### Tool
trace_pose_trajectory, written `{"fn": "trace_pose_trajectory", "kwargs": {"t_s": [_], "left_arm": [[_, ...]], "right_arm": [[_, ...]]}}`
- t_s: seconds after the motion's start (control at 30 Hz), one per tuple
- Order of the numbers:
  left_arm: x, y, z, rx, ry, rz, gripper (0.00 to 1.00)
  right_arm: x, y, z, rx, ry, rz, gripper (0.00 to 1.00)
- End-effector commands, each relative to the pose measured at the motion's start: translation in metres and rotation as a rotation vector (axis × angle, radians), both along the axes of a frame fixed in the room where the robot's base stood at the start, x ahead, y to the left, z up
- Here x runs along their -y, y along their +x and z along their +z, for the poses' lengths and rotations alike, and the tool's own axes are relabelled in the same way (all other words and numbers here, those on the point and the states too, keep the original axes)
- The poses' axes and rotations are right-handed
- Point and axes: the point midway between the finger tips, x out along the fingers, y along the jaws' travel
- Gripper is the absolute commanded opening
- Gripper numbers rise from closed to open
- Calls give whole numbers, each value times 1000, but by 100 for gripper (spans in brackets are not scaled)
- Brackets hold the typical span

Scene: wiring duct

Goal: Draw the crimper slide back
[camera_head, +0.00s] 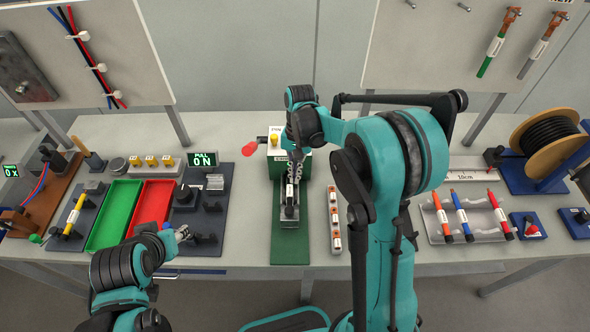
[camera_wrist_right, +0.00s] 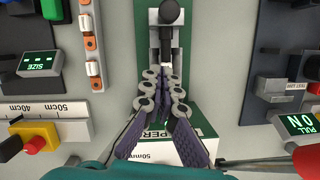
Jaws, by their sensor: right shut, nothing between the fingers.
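The crimper has a green base plate (camera_head: 290,246), a green-and-white housing (camera_head: 276,158) at the back and a red-ended lever (camera_head: 249,149) on its left. Its slide (camera_head: 290,212) lies on the base in front of the housing. In the right wrist view, the slide's dark round knob (camera_wrist_right: 170,12) is at the top. My right gripper (camera_head: 291,180) is above the crimper between housing and slide. In the wrist view its fingertips (camera_wrist_right: 163,76) are together and empty, just short of the knob; contact is unclear. My left gripper (camera_head: 181,233) is small and partly hidden, near the front table edge.
Green (camera_head: 113,215) and red (camera_head: 153,205) trays are left of the crimper, with a dark test fixture (camera_head: 200,208) between. A strip of orange-and-white parts (camera_head: 335,220) stands close on its right.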

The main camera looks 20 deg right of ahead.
Motion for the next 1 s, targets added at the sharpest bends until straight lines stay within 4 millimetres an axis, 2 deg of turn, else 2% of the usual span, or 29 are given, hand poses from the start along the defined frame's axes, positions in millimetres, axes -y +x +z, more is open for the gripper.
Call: {"fn": "trace_pose_trajectory", "kwargs": {"t_s": [0.03,0.1,0.23,0.33,0.5,1.0], "left_arm": [[0,0,-5,0,0,0,40],[0,0,-8,0,0,0,40],[0,0,-13,0,0,0,40],[0,0,-13,0,0,0,40],[0,0,-14,0,0,0,40],[0,0,-15,0,0,0,40]], "right_arm": [[-1,-2,-14,0,0,0,0],[-3,-6,-28,0,0,0,0],[-7,-13,-50,0,0,1,0],[-16,-28,-46,0,1,3,0],[-23,-42,-46,0,0,1,0],[-27,-51,-45,0,0,2,0]]}}
